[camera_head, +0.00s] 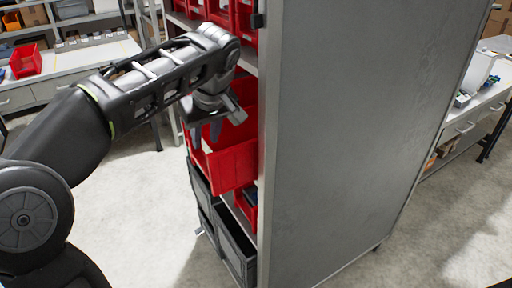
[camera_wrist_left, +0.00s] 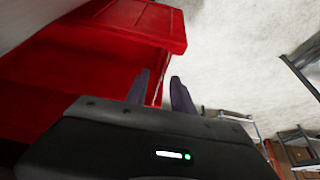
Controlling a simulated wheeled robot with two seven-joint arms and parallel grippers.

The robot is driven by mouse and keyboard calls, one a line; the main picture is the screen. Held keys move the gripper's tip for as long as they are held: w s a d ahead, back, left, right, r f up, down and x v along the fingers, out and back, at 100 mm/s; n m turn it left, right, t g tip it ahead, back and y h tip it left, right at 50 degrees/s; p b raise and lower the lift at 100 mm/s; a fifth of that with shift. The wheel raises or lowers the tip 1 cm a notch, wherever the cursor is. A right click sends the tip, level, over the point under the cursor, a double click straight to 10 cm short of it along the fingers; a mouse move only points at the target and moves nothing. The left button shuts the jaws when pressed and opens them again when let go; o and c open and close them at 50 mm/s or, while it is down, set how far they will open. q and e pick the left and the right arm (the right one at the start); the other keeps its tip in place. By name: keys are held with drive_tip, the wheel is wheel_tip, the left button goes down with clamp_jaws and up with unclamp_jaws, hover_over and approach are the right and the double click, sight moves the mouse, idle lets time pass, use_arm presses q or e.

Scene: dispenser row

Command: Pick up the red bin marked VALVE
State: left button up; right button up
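A red bin (camera_head: 232,165) sticks out from a shelf of the grey cabinet in the head view. No VALVE marking can be read on it. My left gripper (camera_head: 205,136) is over the bin's near left side, fingers pointing down. In the left wrist view the red bin (camera_wrist_left: 90,50) fills the upper left. There the left gripper's two dark fingers (camera_wrist_left: 160,88) stand apart, with a red edge of the bin between them and pale floor showing beside that edge. I cannot tell whether either finger touches the wall. My right gripper is not in view.
The grey cabinet side panel (camera_head: 350,130) stands close to the right of the bin. Dark grey crates (camera_head: 235,247) sit below, and more red bins (camera_head: 222,12) sit above. A workbench with another red bin (camera_head: 25,61) is at the far left. Floor left of the cabinet is clear.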

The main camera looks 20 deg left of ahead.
sight(206, 142)
use_arm(q)
drive_tip(key=shift+r, duration=0.1)
drive_tip(key=b+x, duration=0.3)
drive_tip(key=shift+s+d+f, duration=0.1)
drive_tip(key=shift+d+f, duration=0.05)
drive_tip(key=shift+f, duration=0.3)
drive_tip(key=shift+w+a+f, duration=0.3)
drive_tip(key=shift+a+f, duration=0.15)
drive_tip(key=shift+f, duration=0.15)
drive_tip(key=shift+f, duration=0.3)
idle(0.4)
clamp_jaws()
drive_tip(key=shift+r, duration=0.1)
idle(1.2)
